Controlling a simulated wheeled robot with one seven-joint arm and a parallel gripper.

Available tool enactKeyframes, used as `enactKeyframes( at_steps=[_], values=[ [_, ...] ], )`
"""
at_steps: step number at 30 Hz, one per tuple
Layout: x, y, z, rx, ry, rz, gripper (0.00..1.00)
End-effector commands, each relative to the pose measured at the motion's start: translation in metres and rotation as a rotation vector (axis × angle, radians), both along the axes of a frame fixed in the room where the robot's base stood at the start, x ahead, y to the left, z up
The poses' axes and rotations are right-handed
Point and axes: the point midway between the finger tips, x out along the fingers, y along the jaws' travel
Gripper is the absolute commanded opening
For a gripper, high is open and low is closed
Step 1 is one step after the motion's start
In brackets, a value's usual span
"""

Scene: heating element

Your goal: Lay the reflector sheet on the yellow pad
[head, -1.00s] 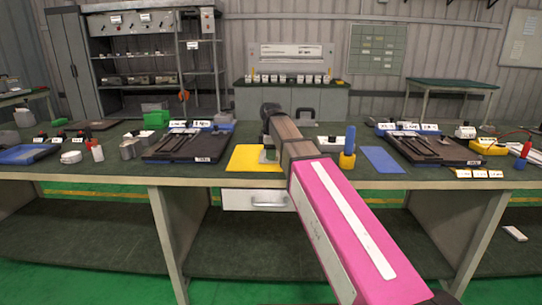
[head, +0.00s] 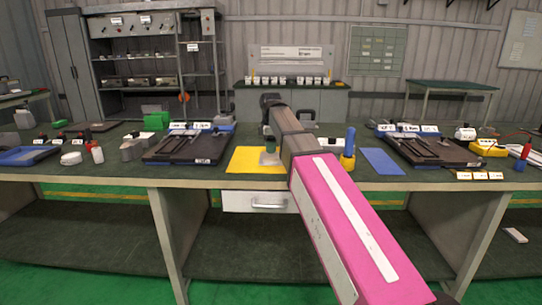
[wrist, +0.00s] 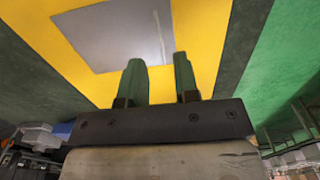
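The yellow pad (head: 240,163) lies near the front edge of the bench, left of centre in the head view. It also fills much of the wrist view (wrist: 208,40). The reflector sheet, a flat grey sheet (wrist: 110,35), shows over the pad in the wrist view, with yellow around its near and right sides. My gripper (wrist: 158,62) has two green fingers spread apart with nothing between them. Their tips overlap the sheet's near edge in that view.
A blue pad (head: 382,161) lies right of my arm, beside a blue-handled tool in a yellow holder (head: 348,150). Dark trays stand left (head: 185,148) and right (head: 432,150) on the bench (head: 115,170). The green floor lies beyond the bench edge.

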Motion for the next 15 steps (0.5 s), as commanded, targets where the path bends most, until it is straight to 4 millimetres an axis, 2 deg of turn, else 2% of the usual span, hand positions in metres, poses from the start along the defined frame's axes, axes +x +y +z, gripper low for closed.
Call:
enactKeyframes(
  at_steps=[1,6,12,15],
  values=[
    [0.001,0.0,0.011,0.001,-0.003,0.0,0.29],
    [0.001,0.0,0.042,0.001,-0.003,0.0,0.29],
    [0.001,0.0,0.067,0.0,-0.002,0.0,0.29],
    [0.0,0.0,0.074,0.0,0.0,0.0,0.29]
  ],
)
